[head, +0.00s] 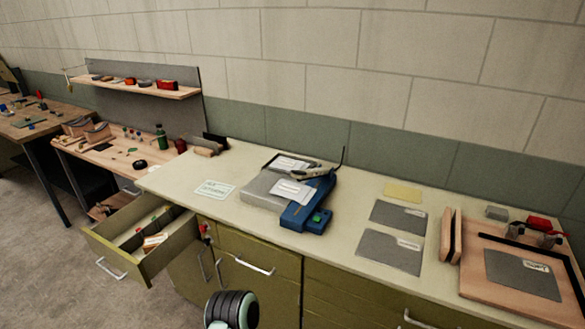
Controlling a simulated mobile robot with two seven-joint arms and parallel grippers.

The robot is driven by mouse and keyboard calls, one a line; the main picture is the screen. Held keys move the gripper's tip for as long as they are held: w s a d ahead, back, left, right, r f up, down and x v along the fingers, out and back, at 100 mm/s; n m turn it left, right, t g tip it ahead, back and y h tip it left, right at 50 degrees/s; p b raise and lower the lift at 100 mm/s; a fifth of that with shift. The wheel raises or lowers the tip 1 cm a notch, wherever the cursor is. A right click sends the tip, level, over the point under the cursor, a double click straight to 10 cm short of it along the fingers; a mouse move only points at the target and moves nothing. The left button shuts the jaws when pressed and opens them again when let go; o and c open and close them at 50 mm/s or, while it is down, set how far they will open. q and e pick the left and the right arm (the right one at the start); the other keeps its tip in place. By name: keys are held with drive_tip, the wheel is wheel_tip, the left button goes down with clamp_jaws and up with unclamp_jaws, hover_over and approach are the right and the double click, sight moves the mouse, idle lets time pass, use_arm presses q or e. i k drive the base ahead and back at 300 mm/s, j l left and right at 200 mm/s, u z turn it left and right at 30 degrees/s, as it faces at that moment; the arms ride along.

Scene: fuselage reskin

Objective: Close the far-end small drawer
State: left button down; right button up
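The far-end small drawer (166,258) is pulled open at the left end of the olive-green bench cabinet. Its front panel has a pale bar handle (112,269) and faces the lower left. Inside are a divider, a small orange-and-white packet (155,241) and a few small coloured items. Neither gripper is in view. A dark ribbed, rounded part at the bottom edge looks like a piece of my arm, to the right of the drawer and apart from it in the picture.
The bench top (240,160) carries a blue-and-grey machine (305,213), grey sheets (390,250) and a wooden board (480,285). Closed cabinet fronts with handles (253,266) line its face. A red item (205,230) hangs beside the drawer. Floor (50,270) left of the drawer is clear.

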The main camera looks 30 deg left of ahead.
sight(118, 240)
drive_tip(key=u, duration=2.5)
drive_tip(key=i, duration=0.6)
drive_tip(key=j+u, duration=0.05)
